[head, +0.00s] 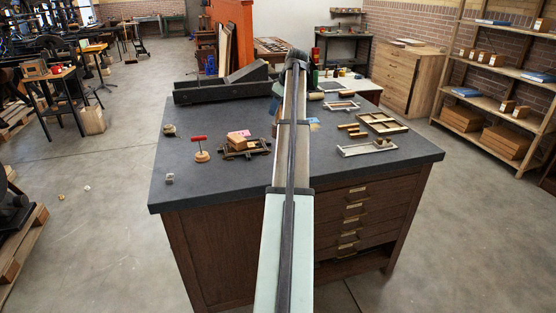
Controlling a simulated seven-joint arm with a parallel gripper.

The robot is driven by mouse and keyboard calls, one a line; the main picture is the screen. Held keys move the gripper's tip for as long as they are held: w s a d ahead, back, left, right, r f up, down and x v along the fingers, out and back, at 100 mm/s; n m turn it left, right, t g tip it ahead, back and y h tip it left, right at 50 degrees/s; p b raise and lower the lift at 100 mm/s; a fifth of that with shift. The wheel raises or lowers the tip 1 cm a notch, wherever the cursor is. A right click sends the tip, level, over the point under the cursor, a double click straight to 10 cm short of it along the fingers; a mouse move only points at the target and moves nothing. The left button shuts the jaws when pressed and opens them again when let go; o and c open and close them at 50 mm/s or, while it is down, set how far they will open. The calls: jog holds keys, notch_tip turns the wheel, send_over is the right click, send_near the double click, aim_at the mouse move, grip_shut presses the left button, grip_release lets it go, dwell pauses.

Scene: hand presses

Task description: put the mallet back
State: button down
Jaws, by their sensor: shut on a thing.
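My arm reaches from the bottom middle of the head view across the worktable (230,183) and bends down behind its own far joint. My gripper is hidden behind the arm, so its jaws and anything in them do not show. I cannot make out the mallet in this view. A small pale blue shape (278,89) shows just left of the arm's far part; I cannot tell what it is. A red-topped upright tool (199,139) stands on a round wooden base at the table's left.
Wooden blocks on a small dark frame (243,149) lie left of the arm. A long dark press bed (222,87) lies at the back left. Right of it are a pale tray (366,148), a wooden frame (383,123) and small wooden bars (357,133).

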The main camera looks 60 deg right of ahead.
jog(key=shift+a+n, duration=0.1)
jog(key=shift+n, duration=0.4)
jog(key=shift+f, duration=5.15)
jog(key=c, duration=0.8)
grip_release()
jog(key=v, duration=1.2)
